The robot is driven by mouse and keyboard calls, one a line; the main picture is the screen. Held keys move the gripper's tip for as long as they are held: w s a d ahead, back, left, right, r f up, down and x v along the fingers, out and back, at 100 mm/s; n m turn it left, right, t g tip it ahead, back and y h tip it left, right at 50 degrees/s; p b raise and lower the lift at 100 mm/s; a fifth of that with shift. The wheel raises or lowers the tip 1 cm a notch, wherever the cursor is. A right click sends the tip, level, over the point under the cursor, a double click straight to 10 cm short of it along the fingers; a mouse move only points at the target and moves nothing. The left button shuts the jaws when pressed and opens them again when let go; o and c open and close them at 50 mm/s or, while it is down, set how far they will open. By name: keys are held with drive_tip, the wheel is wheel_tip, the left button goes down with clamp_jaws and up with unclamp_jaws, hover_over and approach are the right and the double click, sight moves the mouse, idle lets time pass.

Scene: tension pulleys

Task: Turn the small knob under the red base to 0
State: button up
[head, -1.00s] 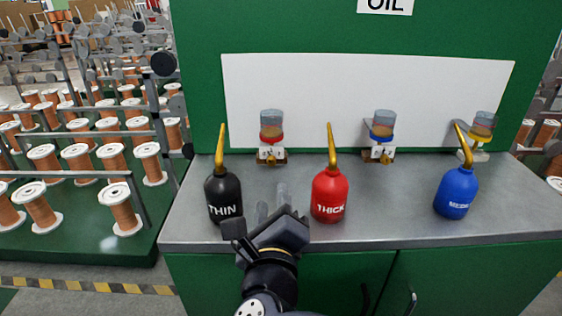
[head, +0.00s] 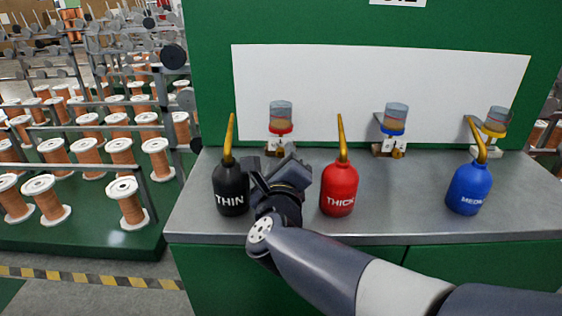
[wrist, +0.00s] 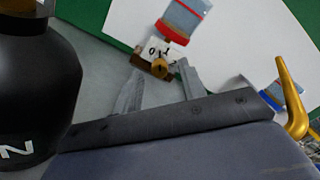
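The oiler with the red base (head: 281,128) stands at the back of the bench, below the white panel, with a clear cup on top. Its white block sits under the red ring. In the wrist view the red base (wrist: 172,33) is tilted, and the small brass knob (wrist: 159,67) shows on the front of the white block (wrist: 154,49), which bears dark marks. My gripper (head: 274,160) is in front of this oiler, between the black and red bottles. In the wrist view its two fingers (wrist: 160,84) are apart and empty, pointing at the knob. Contact is not visible.
A black THIN bottle (head: 231,190) stands close left of my gripper, a red THICK bottle (head: 339,190) to its right. A blue bottle (head: 468,190) is farther right. Blue-base (head: 394,128) and yellow-base (head: 495,130) oilers stand along the back.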

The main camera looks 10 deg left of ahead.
drive_tip(key=shift+c, duration=0.2)
clamp_jaws()
drive_tip(key=shift+n, duration=0.3)
drive_tip(key=n+p, duration=0.1)
drive_tip(key=n, duration=0.2)
drive_tip(key=shift+r, duration=0.1)
drive_tip(key=shift+n+p, duration=0.65)
drive_tip(key=shift+n, duration=0.55)
drive_tip(key=shift+o, duration=0.2)
unclamp_jaws()
